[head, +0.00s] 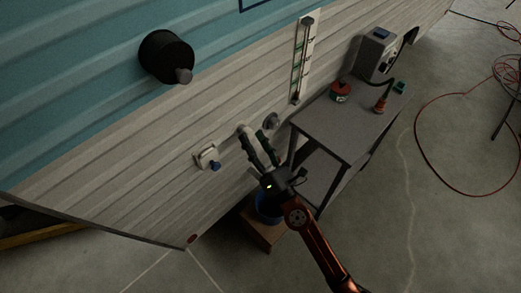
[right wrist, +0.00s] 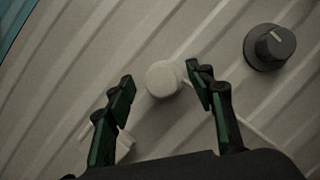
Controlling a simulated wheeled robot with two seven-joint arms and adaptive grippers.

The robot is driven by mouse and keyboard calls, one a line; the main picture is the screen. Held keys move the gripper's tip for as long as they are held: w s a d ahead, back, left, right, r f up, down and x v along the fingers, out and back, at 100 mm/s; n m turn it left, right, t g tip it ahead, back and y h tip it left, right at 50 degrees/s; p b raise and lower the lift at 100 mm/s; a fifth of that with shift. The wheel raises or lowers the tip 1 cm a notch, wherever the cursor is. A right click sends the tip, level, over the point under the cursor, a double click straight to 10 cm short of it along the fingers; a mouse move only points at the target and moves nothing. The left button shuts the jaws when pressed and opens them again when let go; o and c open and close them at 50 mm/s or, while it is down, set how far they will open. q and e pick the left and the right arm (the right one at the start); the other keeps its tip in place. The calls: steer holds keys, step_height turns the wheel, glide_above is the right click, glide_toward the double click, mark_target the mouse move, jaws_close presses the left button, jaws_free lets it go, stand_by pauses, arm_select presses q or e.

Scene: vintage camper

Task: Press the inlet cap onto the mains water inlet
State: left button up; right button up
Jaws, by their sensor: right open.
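A white round cap-like disc (right wrist: 163,78) shows against the ribbed camper wall in the right wrist view, between my right fingertips with a gap on each side. In the head view a small pale part of it (head: 241,128) shows by the fingertips. I take it for the inlet cap; whether it is seated on the mains water inlet behind it cannot be told. My right gripper (head: 253,136) is open and points at the wall; its dark green fingers also show in the wrist view (right wrist: 160,77). My left gripper is not in view.
A dark round knob (right wrist: 270,47) sits right of the disc. A white fitting with a blue part (head: 207,156) is on the wall to the left. A grey table (head: 340,125) stands at right, a wooden stool (head: 262,232) below the gripper. A red hose (head: 418,130) lies on the floor.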

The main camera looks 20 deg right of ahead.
steer(key=v, duration=1.1)
steer(key=shift+s, duration=0.3)
steer(key=shift+f, duration=0.15)
